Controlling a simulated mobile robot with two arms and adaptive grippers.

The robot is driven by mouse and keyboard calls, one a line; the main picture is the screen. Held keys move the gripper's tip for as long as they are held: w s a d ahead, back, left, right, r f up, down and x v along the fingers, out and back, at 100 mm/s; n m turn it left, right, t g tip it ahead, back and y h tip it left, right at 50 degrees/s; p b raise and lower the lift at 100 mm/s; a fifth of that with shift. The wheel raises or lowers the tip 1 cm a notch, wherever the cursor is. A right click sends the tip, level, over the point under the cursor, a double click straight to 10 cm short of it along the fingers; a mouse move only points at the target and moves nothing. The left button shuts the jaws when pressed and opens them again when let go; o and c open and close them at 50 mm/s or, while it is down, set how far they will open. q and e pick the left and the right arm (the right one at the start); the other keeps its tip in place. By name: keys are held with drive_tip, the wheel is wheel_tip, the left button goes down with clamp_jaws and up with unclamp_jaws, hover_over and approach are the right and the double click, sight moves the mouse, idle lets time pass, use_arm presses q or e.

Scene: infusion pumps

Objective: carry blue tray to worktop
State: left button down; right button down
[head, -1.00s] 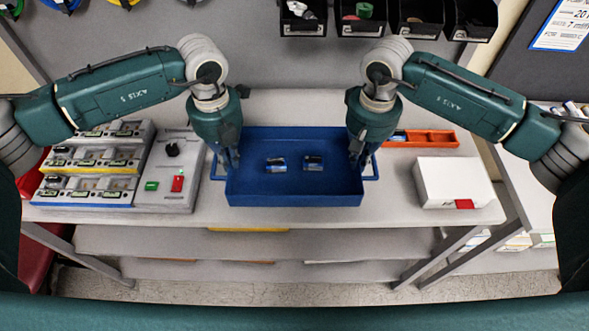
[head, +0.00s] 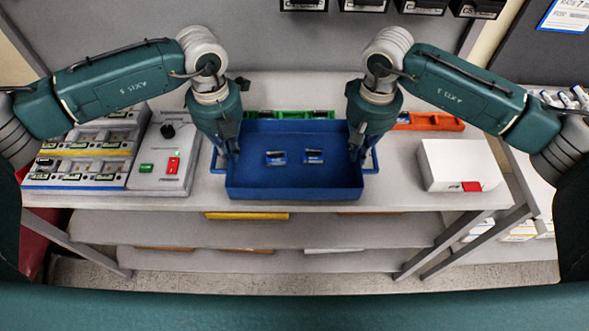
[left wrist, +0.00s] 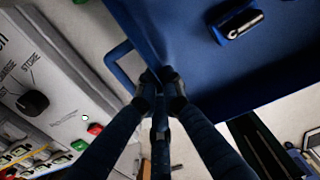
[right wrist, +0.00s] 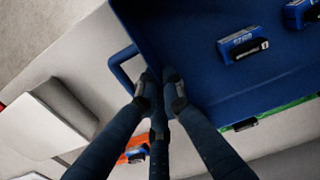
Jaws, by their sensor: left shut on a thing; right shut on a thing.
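The blue tray (head: 292,180) is at the middle of the head view, level, with two small blue-and-black modules (head: 276,158) (head: 313,156) lying in it. My left gripper (head: 226,160) is shut on the tray's left handle, which shows in the left wrist view (left wrist: 117,58). My right gripper (head: 362,159) is shut on the right handle, which shows in the right wrist view (right wrist: 118,62). The worktop (head: 400,193) is the pale table under and around the tray. I cannot tell whether the tray touches it.
A grey panel with a dark knob, green and red buttons (head: 165,158) and a rack of modules (head: 85,155) stand left of the tray. A green bin (head: 290,114) is behind it. An orange bin (head: 428,121) and a white box (head: 459,165) are to the right.

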use_arm(q)
drive_tip(key=shift+d+f+b, duration=0.3)
drive_tip(key=shift+d+f, duration=0.2)
use_arm(e)
drive_tip(key=shift+a+f, duration=0.5)
use_arm(q)
drive_tip(key=c, duration=1.9)
unclamp_jaws()
drive_tip(key=shift+r, duration=0.25)
use_arm(e)
drive_tip(key=c, duration=1.9)
unclamp_jaws()
drive_tip(key=shift+r, duration=0.25)
use_arm(q)
drive_tip(key=shift+a, duration=0.1)
use_arm(e)
drive_tip(key=shift+d, duration=0.1)
use_arm(q)
drive_tip(key=shift+a, duration=0.15)
use_arm(e)
drive_tip(key=shift+d, duration=0.15)
drive_tip(key=shift+d, duration=0.15)
drive_tip(key=shift+r, duration=0.15)
use_arm(q)
wheel_tip(320, 180, up, 12)
drive_tip(key=shift+f, duration=0.1)
use_arm(e)
wheel_tip(320, 180, up, 12)
drive_tip(key=shift+f, duration=0.2)
